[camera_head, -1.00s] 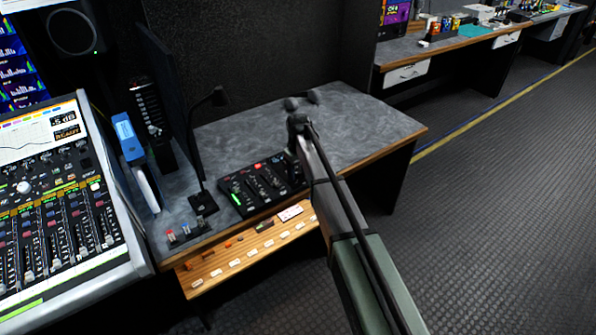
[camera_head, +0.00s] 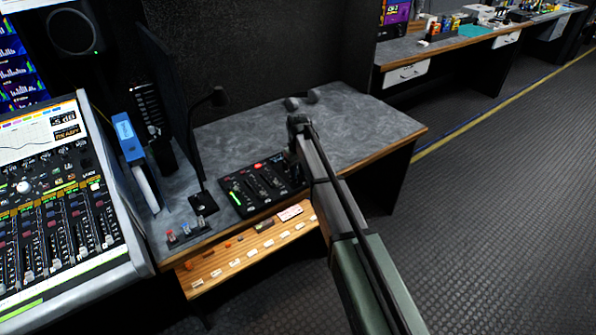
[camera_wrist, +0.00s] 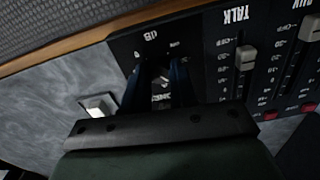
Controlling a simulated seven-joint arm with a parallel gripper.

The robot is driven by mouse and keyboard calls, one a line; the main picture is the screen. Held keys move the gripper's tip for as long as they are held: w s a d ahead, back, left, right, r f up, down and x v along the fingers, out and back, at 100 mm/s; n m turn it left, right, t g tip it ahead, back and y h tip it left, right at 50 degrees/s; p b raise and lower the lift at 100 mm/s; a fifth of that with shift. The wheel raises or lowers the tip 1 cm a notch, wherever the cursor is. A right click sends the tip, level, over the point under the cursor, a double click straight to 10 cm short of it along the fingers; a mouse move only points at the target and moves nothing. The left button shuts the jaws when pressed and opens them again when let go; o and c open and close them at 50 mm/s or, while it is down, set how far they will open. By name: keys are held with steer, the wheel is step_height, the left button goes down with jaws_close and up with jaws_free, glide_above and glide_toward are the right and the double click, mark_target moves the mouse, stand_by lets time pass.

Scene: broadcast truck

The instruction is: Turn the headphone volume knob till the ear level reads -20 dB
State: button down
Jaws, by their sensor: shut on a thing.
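A dark panel with slider channels (camera_head: 250,189) lies on the grey desk near its front edge. In the wrist view its face (camera_wrist: 215,55) carries a "dB" scale, a "TALK" slider and another slider, their lettering upside down. My gripper (camera_wrist: 161,80) has its two bluish fingers down on the panel, shut on a small knob (camera_wrist: 161,88) beside the "dB" marking. The fingers hide most of the knob, and its pointer cannot be read. In the head view my arm hides the fingers and knob. A large display at left (camera_head: 60,125) shows a dB figure, apparently -5, above a "READY" box.
A thin dark microphone stand (camera_head: 195,150) rises left of the panel. A blue-spined binder (camera_head: 127,137) stands farther left. A small pale block (camera_wrist: 98,105) sits beside the panel. The desk's right part is clear.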

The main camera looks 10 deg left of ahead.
steer(key=m, duration=0.4)
steer(key=shift+m, duration=1.8)
steer(key=c, duration=0.9)
jaws_free()
step_height(320, 180, up, 14)
